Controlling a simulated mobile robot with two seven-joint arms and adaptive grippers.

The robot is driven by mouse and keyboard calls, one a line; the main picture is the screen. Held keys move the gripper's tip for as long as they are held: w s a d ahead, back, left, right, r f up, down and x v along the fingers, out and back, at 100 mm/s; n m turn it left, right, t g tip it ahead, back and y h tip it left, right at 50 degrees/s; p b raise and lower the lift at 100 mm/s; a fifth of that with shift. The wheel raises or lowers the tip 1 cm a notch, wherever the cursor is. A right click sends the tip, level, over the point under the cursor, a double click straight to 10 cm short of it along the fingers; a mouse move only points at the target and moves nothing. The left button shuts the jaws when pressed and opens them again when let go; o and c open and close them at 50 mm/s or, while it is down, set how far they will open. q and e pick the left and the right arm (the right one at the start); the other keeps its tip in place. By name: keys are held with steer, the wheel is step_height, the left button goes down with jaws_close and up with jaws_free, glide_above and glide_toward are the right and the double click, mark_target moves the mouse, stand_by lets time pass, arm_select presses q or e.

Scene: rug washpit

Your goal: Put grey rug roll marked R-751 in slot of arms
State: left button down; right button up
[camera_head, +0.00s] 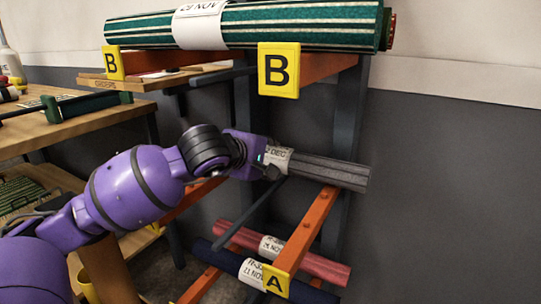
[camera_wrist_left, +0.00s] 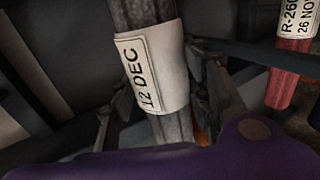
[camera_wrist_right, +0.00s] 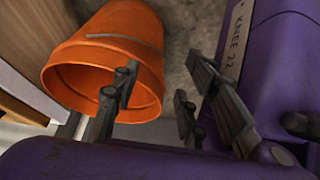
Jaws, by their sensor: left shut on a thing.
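The grey rug roll (camera_head: 335,171) has a white paper band; "12 DEC" reads on it in the left wrist view (camera_wrist_left: 158,75), but its number is hidden. My left gripper (camera_head: 268,165) is shut around the roll at the band and holds it roughly level. The roll's right part is over or beside the upper end of the orange rack arm marked A (camera_head: 305,235); I cannot tell whether they touch. A red roll (camera_head: 310,262) and a dark blue roll (camera_head: 235,262) lie lower on the rack. My right gripper (camera_wrist_right: 155,100) is open and empty.
Dark rack uprights (camera_head: 350,110) stand close behind. A wooden table (camera_head: 60,122) is at left. An orange bucket (camera_wrist_right: 100,75) is near my right gripper.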

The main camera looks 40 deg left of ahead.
arm_select(q)
steer(key=shift+f, duration=0.15)
stand_by(0.5)
steer(key=c, duration=0.8)
jaws_free()
steer(key=shift+c, duration=0.2)
steer(key=shift+f, duration=0.1)
steer(key=shift+f, duration=0.1)
steer(key=shift+s, duration=0.1)
steer(key=v, duration=1.2)
